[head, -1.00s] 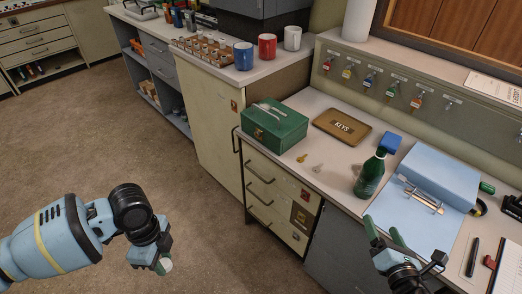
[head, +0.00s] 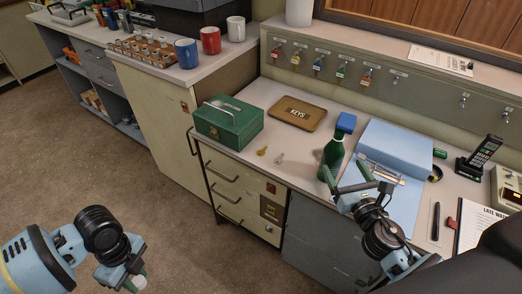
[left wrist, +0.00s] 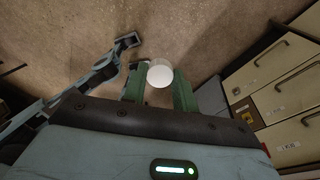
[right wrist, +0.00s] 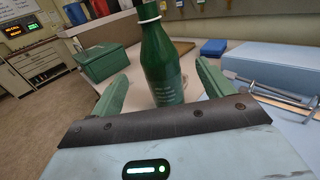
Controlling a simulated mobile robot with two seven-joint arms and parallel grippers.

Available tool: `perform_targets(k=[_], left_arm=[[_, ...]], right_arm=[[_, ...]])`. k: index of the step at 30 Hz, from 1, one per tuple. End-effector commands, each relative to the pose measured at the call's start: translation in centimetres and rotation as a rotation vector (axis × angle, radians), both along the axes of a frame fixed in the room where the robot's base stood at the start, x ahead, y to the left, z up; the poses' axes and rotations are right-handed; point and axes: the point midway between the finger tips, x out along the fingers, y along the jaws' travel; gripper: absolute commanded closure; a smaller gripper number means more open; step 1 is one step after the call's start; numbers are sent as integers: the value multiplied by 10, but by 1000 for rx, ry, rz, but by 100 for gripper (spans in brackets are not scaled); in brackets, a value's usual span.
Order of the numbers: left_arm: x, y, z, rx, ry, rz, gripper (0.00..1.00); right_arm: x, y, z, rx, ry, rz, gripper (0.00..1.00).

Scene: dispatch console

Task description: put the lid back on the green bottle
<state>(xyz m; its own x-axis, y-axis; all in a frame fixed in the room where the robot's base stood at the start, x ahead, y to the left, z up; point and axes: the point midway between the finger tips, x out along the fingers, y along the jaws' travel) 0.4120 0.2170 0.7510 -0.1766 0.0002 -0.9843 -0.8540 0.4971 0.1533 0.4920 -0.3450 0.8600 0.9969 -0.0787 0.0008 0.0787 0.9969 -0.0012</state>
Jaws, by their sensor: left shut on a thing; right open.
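The green bottle (head: 333,156) stands upright on the desk near its front edge. In the right wrist view the bottle (right wrist: 162,62) shows a pale ring on its neck, and its top is cut off by the frame. My right gripper (head: 352,178) is open just in front of the bottle. In the right wrist view the bottle appears between the spread fingers, not gripped. My left gripper (head: 134,282) is shut on a small round white lid (left wrist: 160,74) and holds it over the open floor, left of the cabinets and away from the bottle.
A blue box (head: 346,122) stands just behind the bottle. A light-blue case (head: 400,145) lies to its right. A green cash box (head: 229,123), small keys (head: 263,151) and a keys tray (head: 299,112) are to its left. A phone (head: 482,157) stands further right.

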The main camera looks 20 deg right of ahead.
Motion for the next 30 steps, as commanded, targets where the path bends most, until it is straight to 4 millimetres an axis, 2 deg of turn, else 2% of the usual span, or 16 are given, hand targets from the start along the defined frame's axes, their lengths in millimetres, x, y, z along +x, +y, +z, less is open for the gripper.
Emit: perform_targets(k=[3, 7, 22, 30], left_arm=[[2, 0, 7, 0, -8, 1, 93], [3, 0, 9, 0, -10, 1, 93], [3, 0, 9, 0, -10, 1, 93], [2, 0, 7, 0, -8, 1, 93]], right_arm=[[21, -1, 3, 3, -4, 1, 20], [35, -2, 1, 2, -2, 0, 20], [45, -3, -1, 3, 0, 0, 20], [79, -5, -6, 3, -1, 0, 20]])
